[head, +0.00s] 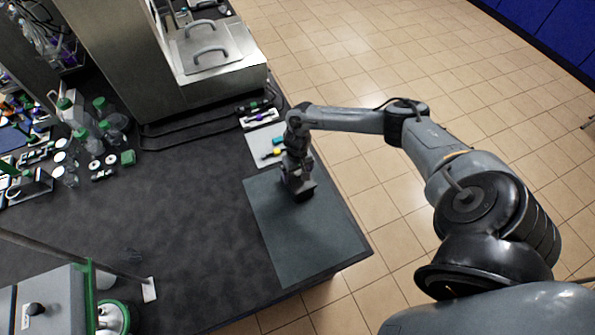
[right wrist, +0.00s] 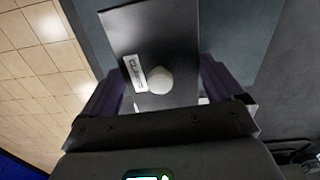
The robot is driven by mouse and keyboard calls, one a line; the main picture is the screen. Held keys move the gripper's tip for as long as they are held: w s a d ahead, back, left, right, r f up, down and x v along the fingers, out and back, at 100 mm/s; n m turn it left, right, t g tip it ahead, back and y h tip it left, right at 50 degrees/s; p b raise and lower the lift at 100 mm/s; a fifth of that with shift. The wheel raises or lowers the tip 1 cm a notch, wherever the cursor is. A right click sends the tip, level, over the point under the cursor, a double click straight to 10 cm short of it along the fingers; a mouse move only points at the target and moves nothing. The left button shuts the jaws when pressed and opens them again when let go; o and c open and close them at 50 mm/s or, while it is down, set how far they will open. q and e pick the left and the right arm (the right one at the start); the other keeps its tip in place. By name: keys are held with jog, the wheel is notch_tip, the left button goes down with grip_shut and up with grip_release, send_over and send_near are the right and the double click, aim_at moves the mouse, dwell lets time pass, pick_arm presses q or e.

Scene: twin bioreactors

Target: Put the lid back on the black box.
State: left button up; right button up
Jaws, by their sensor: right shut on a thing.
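My right gripper (head: 299,186) points down over the dark mat near the table's right edge. In the right wrist view its two purple fingers (right wrist: 162,92) are shut on the sides of a dark flat panel that looks like the lid (right wrist: 160,38), with a pale round knob and a white label. In the head view a small black block (head: 303,194) shows under the gripper. I cannot tell there how much is lid and how much is black box, or whether it touches the mat. No separate black box is clear. My left gripper is not in view.
The dark mat (head: 300,245) has bare room in front of the gripper. A pale tray (head: 262,152) with small coloured items lies just behind it. A steel bath (head: 210,55) stands farther back. Bottles (head: 82,137) and small parts crowd the left. The table ends to the right.

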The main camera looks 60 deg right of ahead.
dwell(0.4)
jog(key=shift+f, duration=0.2)
dwell(0.5)
jog(key=o, duration=0.7)
jog(key=shift+r+p, duration=0.1)
jog(key=shift+p, duration=0.25)
jog(key=shift+r+p, duration=0.5)
jog(key=shift+p, duration=0.1)
notch_tip(320, 180, up, 4)
jog(key=p, duration=0.4)
jog(key=shift+f, duration=0.15)
jog(key=shift+r+p, duration=1.05)
jog(key=shift+p, duration=0.55)
